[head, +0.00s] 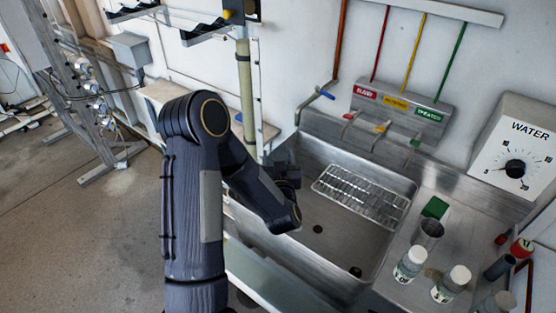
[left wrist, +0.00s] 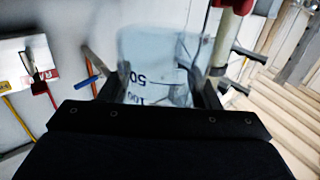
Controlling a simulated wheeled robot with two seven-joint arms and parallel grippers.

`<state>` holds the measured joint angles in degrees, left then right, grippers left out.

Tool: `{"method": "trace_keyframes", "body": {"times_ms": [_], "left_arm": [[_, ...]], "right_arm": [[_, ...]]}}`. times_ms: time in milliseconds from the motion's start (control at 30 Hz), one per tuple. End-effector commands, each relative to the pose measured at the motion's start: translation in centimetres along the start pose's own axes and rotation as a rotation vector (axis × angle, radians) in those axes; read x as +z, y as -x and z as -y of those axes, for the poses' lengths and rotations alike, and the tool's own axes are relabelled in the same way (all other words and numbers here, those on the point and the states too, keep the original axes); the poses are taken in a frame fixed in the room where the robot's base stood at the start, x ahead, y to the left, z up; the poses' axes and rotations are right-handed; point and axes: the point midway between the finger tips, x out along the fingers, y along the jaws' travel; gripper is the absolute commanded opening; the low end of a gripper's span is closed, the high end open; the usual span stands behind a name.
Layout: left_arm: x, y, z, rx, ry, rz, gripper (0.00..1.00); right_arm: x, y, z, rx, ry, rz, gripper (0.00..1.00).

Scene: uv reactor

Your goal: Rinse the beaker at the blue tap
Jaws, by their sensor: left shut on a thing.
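My left gripper (head: 286,175) is over the left part of the steel sink (head: 335,215), mostly behind my own arm in the head view. In the left wrist view, the left gripper (left wrist: 160,88) is shut on a clear beaker (left wrist: 152,58) with dark marks, 50 and 100. The beaker stands between the two fingers; I cannot make it out in the head view. The blue tap (head: 326,94) is on the wall behind the sink, up and right of the gripper. It also shows in the left wrist view (left wrist: 88,80), left of the beaker and apart from it in the picture. My right gripper is not in view.
A wire rack (head: 362,196) lies across the sink's back right. On the drainboard stand a cup (head: 428,233), a green block (head: 435,208) and white-capped bottles (head: 411,262).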

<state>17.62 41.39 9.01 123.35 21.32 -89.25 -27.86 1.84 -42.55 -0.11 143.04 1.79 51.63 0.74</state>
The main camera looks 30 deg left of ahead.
Motion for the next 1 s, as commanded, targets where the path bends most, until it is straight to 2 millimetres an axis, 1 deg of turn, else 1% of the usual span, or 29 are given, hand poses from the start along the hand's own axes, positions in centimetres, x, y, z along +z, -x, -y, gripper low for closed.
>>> {"method": "trace_keyframes", "body": {"times_ms": [367, 867, 1000], "left_arm": [[0.7, -3.1, -2.2, 0.000, 0.001, -0.002, 0.33], [1.7, -7.0, -5.1, 0.001, 0.001, -0.002, 0.33], [2.3, -8.1, -5.9, 0.001, 0.001, -0.003, 0.33]], "right_arm": [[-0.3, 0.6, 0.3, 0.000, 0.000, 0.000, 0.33], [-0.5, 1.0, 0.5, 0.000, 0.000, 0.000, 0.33], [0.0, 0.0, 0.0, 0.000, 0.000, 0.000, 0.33]]}}
